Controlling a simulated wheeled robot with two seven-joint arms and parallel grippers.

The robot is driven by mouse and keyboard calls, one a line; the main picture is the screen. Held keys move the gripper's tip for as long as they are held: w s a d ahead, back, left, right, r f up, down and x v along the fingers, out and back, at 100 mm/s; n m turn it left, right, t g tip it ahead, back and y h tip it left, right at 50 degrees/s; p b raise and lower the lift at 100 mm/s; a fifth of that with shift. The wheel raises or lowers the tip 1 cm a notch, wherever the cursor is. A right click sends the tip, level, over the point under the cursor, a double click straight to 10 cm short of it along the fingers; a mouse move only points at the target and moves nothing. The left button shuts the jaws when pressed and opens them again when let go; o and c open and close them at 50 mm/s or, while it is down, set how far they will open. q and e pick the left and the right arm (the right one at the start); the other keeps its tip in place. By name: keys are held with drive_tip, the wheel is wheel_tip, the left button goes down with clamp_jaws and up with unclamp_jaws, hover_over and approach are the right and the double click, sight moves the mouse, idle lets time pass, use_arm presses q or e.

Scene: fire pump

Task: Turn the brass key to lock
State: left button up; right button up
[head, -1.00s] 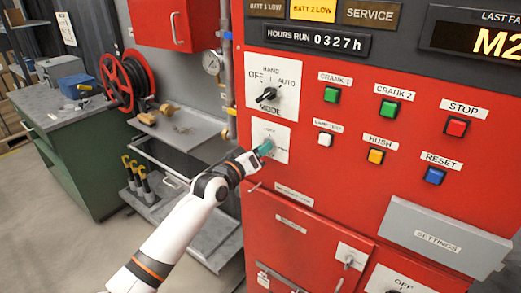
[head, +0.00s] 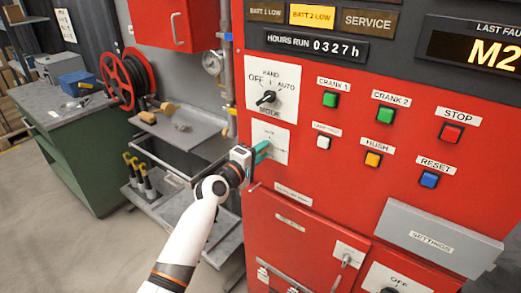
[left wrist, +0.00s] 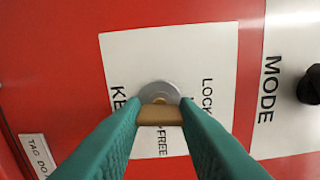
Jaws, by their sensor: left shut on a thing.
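My left gripper (head: 262,151) is at the white key plate (head: 268,135) on the red panel, below the mode switch. In the left wrist view, its teal fingers (left wrist: 158,140) are shut on the brass key (left wrist: 159,115), one on each side. The key's head lies level across that picture, in front of the round silver lock (left wrist: 158,93). The plate also shows there (left wrist: 205,60), turned on its side, with "LOCK" and "FREE" readable and other lettering partly hidden by the fingers. In the head view the fingers hide the key. My right gripper is not in view.
The black mode knob (head: 266,98) is just above the key plate. Push buttons, among them a white one (head: 323,142), sit to the right. A grey settings cover (head: 440,238) juts out at lower right. A vertical pipe (head: 227,85) runs left of the panel.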

use_arm(q)
drive_tip(key=shift+n, duration=0.6)
drive_tip(key=o, duration=1)
drive_tip(key=shift+c, duration=0.2)
drive_tip(key=shift+a, duration=0.1)
drive_tip(key=b+v, duration=0.1)
drive_tip(key=v, duration=1.1)
drive_tip(key=shift+b, duration=0.4)
drive_tip(key=shift+f, duration=0.15)
